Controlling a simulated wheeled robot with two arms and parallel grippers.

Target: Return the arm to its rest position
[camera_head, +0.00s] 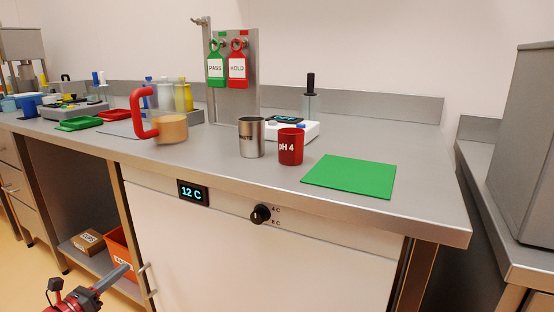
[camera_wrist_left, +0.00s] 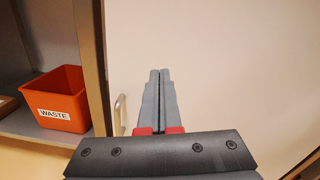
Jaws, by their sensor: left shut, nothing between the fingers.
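My left gripper (camera_head: 122,270) shows at the bottom left of the head view, low in front of the counter. It is near the edge of the white cabinet door (camera_head: 260,250) and its handle. In the left wrist view my left gripper (camera_wrist_left: 159,72) has its two grey fingers together, with nothing between them. The white door (camera_wrist_left: 240,70) fills most of that view behind the fingers. My right gripper does not show in either view.
An orange waste bin (camera_head: 120,250) and a cardboard box (camera_head: 88,241) stand on the open shelf left of the door. The door handle (camera_wrist_left: 119,115) is close by the fingers. The steel counter (camera_head: 225,178) above holds a red cup (camera_head: 290,148), a steel cup (camera_head: 251,140) and a green mat (camera_head: 350,176).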

